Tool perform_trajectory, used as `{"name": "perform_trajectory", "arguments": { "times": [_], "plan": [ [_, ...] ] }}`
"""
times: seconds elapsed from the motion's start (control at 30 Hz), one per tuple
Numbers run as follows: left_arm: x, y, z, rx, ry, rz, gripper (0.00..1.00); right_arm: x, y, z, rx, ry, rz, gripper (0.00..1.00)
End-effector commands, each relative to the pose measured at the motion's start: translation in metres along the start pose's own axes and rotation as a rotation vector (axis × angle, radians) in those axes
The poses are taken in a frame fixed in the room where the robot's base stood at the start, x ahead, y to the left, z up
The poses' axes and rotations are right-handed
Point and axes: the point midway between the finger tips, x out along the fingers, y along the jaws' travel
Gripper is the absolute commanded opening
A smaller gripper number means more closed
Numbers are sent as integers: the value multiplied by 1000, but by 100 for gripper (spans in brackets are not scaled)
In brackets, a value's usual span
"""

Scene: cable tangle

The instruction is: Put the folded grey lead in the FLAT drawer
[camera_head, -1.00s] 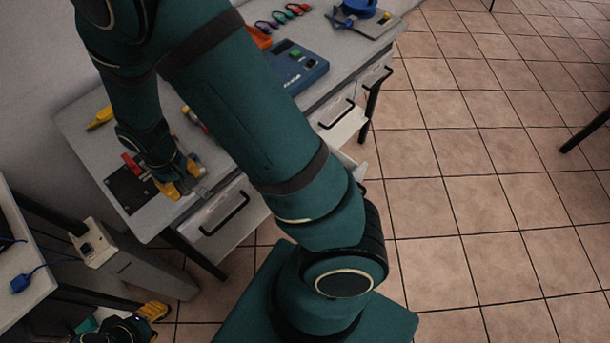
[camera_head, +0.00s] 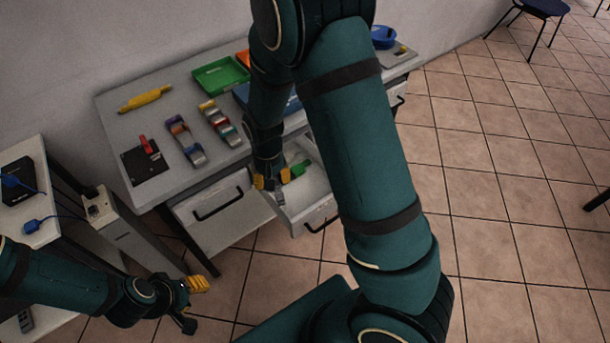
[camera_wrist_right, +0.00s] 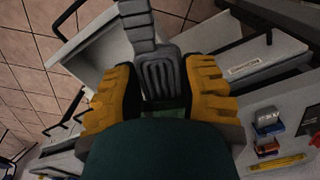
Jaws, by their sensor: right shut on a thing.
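My right gripper (camera_head: 268,183) is shut on the folded grey lead (camera_wrist_right: 158,75), a flat ribbed bundle between the orange fingers in the wrist view. A bit of grey, probably the lead, shows below the fingers in the head view (camera_head: 279,198). The gripper is at the left side of an open white drawer (camera_head: 318,212); I cannot tell how high it is above it. A green thing (camera_head: 299,169) shows at the drawer, beside the gripper.
A closed drawer (camera_head: 222,208) is left of the open one. The bench top (camera_head: 118,106) holds a black pad with a red handle (camera_head: 147,160), two racks of coloured items (camera_head: 186,140), a yellow tool (camera_head: 145,98) and a green tray (camera_head: 220,76). My right arm hides part of the bench.

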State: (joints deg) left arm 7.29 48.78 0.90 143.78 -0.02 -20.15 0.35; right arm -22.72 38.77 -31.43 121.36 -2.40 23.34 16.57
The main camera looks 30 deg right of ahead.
Motion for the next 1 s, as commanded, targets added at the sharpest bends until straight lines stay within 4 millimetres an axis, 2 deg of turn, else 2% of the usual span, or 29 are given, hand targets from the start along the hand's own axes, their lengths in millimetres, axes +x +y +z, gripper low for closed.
{"name": "perform_trajectory", "arguments": {
  "times": [0.3,0.5,0.7,1.0],
  "plan": [
    [-16,6,-7,-4,15,-2,41,58,40,-53,701,-2,5,3],
    [-22,8,-10,-7,22,-2,41,93,62,-71,1051,1,2,3],
    [-23,8,-11,-7,24,-3,41,108,72,-77,1191,2,-1,3],
    [-12,4,-7,-5,16,-2,41,124,72,-77,1199,1,0,3]
  ]
}}
